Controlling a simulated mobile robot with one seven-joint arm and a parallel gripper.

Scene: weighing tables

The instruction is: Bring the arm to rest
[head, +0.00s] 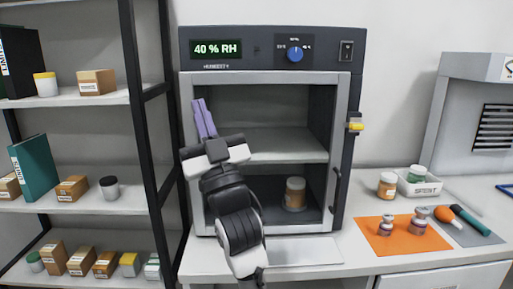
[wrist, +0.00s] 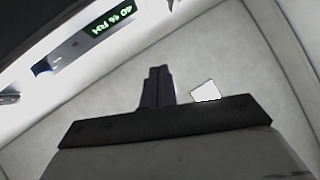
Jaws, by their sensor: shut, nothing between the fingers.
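My arm rises in front of the humidity cabinet (head: 189,150) in the head view. My gripper (head: 201,103) points up at the cabinet's left front, with its two purple fingers together and nothing between them. The fingers also show together in the wrist view (wrist: 158,74). The cabinet's display (head: 216,49) reads 40 % RH, and it shows at a slant in the wrist view (wrist: 113,20). Behind the arm, a jar (head: 295,193) with an orange-brown band stands on the cabinet's floor. The arm hides part of the cabinet's lower left.
A shelf rack (head: 148,130) with boxes and jars stands close on the left. On the right of the bench, an orange mat (head: 385,241) holds two small vials. A white tray (head: 420,188), a jar (head: 387,185) and a grey mat (head: 480,238) with tools lie nearby.

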